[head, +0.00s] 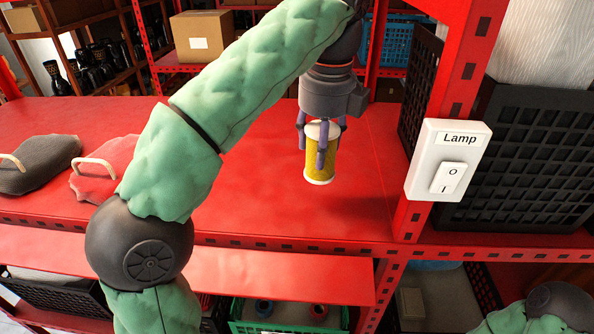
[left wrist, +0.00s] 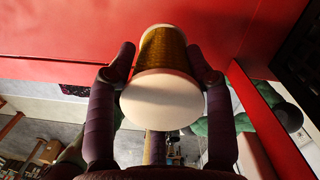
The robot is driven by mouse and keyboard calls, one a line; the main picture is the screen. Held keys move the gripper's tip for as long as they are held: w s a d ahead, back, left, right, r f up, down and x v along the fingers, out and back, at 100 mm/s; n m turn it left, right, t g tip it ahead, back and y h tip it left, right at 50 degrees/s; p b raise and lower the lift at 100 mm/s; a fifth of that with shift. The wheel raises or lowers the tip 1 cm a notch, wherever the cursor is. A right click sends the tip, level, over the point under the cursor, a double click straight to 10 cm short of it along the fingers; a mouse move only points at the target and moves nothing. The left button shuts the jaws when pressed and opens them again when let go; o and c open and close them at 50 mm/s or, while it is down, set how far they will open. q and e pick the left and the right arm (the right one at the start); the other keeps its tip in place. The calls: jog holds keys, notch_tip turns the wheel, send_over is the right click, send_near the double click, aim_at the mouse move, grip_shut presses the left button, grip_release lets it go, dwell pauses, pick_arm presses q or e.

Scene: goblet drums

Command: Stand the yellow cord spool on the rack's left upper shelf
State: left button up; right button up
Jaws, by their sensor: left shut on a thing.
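The yellow cord spool (head: 331,160), with white end discs, is upright in the fingers of my left gripper (head: 321,146), over the right part of the red upper shelf (head: 250,190). The fingers are shut around its upper part from above. My right gripper is not in view.
A white Lamp switch (head: 448,160) is on the red post right of the spool. Black crates (head: 535,150) stand behind it. A dark bag (head: 38,165) and a red bag (head: 105,170) lie on the shelf's left. The shelf around the spool is clear.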

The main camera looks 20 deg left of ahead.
pick_arm(q)
jog(key=f, duration=0.3)
jog(key=shift+w+a+f+b, duration=0.15)
jog(key=shift+w+a+b, duration=0.05)
jog(key=shift+w+b, duration=0.1)
jog(key=shift+s+d+f, duration=0.1)
jog(key=shift+s+f, duration=0.05)
jog(key=shift+f, duration=0.3)
jog(key=shift+s+d+f, duration=0.1)
jog(key=shift+s+f, duration=0.05)
jog(key=shift+f, duration=0.25)
jog(key=f, duration=0.3)
jog(key=shift+w+a+f, duration=0.15)
jog(key=shift+w+f, duration=0.05)
jog(key=shift+f, duration=0.05)
jog(key=shift+s, duration=0.1)
jog(key=shift+b, duration=0.3)
jog(key=o, duration=1.3)
jog(key=shift+f, duration=0.1)
